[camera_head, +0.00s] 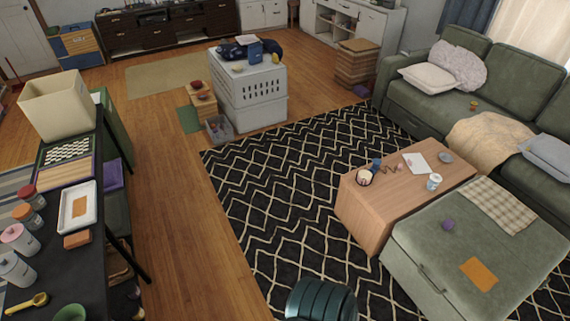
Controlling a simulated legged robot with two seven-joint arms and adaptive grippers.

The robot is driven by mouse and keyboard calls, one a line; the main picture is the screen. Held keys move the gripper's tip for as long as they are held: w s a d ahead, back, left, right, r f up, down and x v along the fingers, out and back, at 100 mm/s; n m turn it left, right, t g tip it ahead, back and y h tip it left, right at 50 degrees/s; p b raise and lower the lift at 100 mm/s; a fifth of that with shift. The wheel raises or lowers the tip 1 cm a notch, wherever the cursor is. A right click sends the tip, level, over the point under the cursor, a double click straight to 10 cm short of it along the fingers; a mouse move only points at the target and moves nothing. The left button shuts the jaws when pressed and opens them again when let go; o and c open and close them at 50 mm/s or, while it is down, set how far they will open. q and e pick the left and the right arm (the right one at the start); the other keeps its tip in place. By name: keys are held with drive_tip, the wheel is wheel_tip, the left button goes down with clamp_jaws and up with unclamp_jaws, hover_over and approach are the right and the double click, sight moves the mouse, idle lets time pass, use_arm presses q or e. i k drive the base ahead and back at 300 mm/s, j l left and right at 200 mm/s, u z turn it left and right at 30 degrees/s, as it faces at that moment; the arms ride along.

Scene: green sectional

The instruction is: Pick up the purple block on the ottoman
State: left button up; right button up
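The small purple block (448,224) lies on top of the green ottoman (415,240) at the lower right, near its far-left side. Nothing covers the block. An orange flat sheet (479,274) and a checked cloth (500,205) lie on the same ottoman top, apart from the block. Neither my left nor my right gripper shows in the view, and nothing is seen touching the block.
A wooden coffee table (365,208) with several small items stands against the ottoman's far side. A green sofa (508,85) runs along the right. A patterned rug (270,190) gives open floor left of the table. A dark cluttered table (85,258) stands at left.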

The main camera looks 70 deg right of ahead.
sight(448, 223)
drive_tip(key=z, duration=3.9)
drive_tip(key=i+j+z, duration=0.1)
drive_tip(key=z, duration=0.25)
drive_tip(key=i+j+z, duration=0.2)
drive_tip(key=z, duration=0.15)
drive_tip(key=i+j+z, duration=0.15)
drive_tip(key=z, duration=0.2)
